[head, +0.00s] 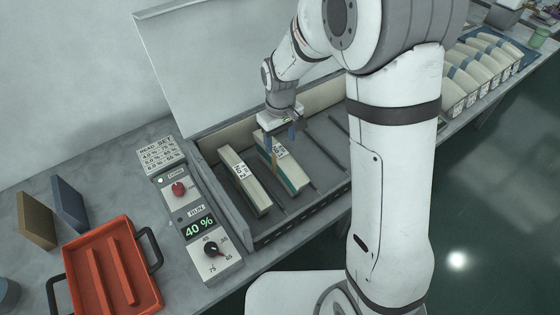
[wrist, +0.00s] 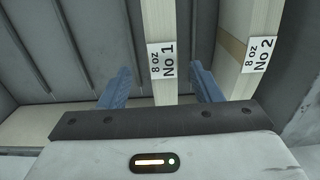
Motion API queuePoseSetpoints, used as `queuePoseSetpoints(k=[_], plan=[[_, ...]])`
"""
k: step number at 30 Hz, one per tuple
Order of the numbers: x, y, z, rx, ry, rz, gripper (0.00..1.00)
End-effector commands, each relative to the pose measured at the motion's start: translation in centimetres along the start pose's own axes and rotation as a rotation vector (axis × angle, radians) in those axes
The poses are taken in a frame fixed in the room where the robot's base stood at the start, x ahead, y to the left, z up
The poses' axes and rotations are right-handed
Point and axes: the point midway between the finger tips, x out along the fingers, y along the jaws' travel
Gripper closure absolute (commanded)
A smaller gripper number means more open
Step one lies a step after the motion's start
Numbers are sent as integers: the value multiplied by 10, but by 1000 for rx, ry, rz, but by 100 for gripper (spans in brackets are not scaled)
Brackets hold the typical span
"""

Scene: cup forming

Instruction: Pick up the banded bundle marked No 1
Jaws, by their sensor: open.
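The bundle marked No 1 (head: 289,173) is a long pale block with a teal strip, lying in the grey tray of the machine. My gripper (head: 280,138) is open over the far end of this bundle, with one blue finger on each side. In the wrist view my gripper (wrist: 162,88) has visible gaps between the fingers and the bundle. The fingertips' depth beside it is hard to tell.
The No 2 bundle (head: 243,182) lies close beside No 1, with a narrow gap where one finger sits; it also shows in the wrist view (wrist: 259,55). A control panel (head: 195,220), an orange tray (head: 112,270) and two upright blocks stand left. The tray's right lanes are empty.

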Motion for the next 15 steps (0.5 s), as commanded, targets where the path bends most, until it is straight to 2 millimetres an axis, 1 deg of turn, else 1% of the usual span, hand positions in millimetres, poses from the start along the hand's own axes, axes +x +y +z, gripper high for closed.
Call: queuePoseSetpoints(k=[5, 10, 12, 15], plan=[[19, -2, 0, 0, -4, -1, 42], [44, -3, -1, 0, -5, -1, 42], [51, -3, -2, 0, -3, -1, 42], [57, -3, -2, 0, -1, 0, 42]])
